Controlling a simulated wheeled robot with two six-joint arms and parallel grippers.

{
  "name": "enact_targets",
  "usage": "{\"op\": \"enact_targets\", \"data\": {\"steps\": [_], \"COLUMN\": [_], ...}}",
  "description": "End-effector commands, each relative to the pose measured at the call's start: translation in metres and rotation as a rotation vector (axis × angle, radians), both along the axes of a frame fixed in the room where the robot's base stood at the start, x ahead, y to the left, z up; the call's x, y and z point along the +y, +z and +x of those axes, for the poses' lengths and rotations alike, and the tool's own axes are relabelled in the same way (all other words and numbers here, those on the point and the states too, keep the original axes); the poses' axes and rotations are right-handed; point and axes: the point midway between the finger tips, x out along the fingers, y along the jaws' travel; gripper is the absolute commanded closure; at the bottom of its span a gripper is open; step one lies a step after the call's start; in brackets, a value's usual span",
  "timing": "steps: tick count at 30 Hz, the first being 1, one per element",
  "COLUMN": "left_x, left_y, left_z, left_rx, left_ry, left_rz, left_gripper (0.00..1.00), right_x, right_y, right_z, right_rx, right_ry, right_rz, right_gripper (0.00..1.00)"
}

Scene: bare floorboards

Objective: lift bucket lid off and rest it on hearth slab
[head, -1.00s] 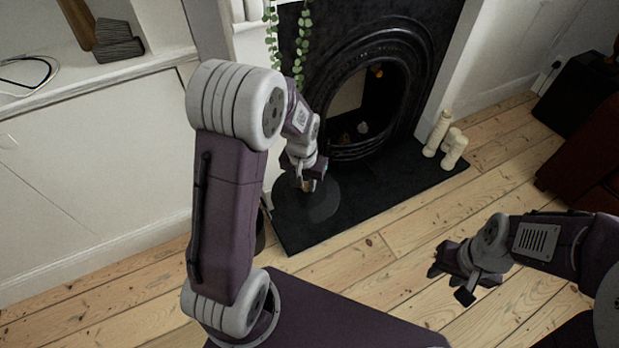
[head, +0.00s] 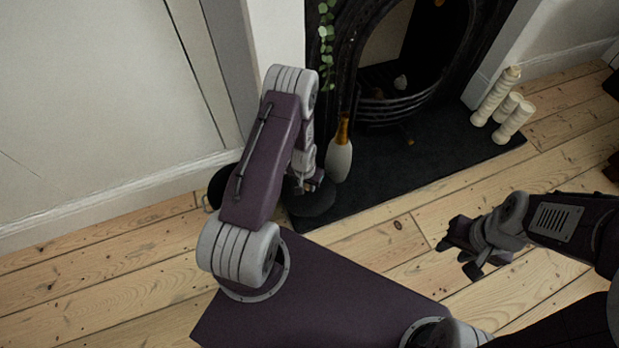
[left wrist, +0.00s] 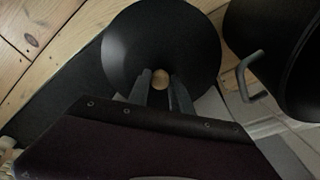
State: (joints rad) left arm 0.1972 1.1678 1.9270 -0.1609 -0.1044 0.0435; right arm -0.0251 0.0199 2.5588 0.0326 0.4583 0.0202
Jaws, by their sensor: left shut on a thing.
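The dark round bucket lid (head: 316,203) hangs or rests at the left end of the black hearth slab (head: 400,165); I cannot tell whether it touches. My left gripper (head: 310,186) is above it. My right gripper (head: 458,258) is open and empty above the floor.
A white vase-like bottle with an orange neck (head: 339,155) stands on the slab close behind the lid. The slab's middle is mostly clear. Bare floorboards (head: 130,245) lie in front.

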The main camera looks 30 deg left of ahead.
Motion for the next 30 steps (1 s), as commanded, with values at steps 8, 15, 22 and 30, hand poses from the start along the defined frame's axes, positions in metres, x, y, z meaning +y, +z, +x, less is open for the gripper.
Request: {"op": "enact_targets", "data": {"steps": [8, 15, 22, 30], "left_x": [0.000, 0.000, 0.000, 0.000], "left_y": [-0.003, -0.026, -0.059, -0.070], "left_z": [0.000, 0.000, -0.001, 0.000], "left_rx": [0.000, 0.000, 0.000, 0.000], "left_ry": [0.000, 0.000, 0.000, 0.000], "left_rz": [0.000, 0.000, 0.000, 0.000], "left_gripper": [1.00, 1.00, 1.00, 1.00], "right_x": [0.000, 0.000, 0.000, 0.000], "right_y": [-0.003, -0.026, -0.059, -0.071], "right_z": [-0.001, -0.001, -0.001, -0.001], "right_rx": [0.001, 0.001, 0.001, 0.001], "right_ry": [0.000, 0.000, 0.000, 0.000], "right_rz": [0.000, 0.000, 0.000, 0.000], "right_gripper": [0.64, 0.64, 0.64, 0.64]}}
